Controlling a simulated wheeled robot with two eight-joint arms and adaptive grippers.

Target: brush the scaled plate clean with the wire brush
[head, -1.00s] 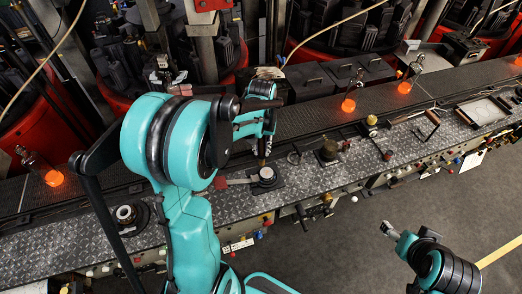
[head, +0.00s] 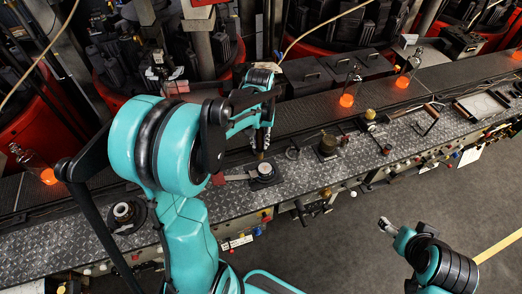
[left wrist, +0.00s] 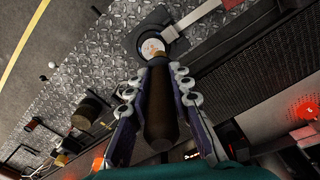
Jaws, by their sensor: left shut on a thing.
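My left gripper (head: 262,128) points down and is shut on the wire brush (head: 261,153). In the left wrist view the brush's dark brown handle (left wrist: 160,105) lies between the two fingers (left wrist: 157,98). The scaled plate (head: 265,169) is a small round disc on a dark square pad on the bench. It also shows in the left wrist view (left wrist: 152,47), just beyond the brush's far end. The brush is over the plate; I cannot tell whether they touch. The bristles are hidden. My right gripper (head: 386,225) is out over the floor; its jaws are too small to read.
A flat metal strip (head: 238,177) lies left of the plate. A round fitting (head: 124,212) is further left on the tread-plate bench (head: 80,226). A dark block with a brass knob (head: 328,146) stands right of the plate. Glowing orange pieces (head: 346,100) stand along the back.

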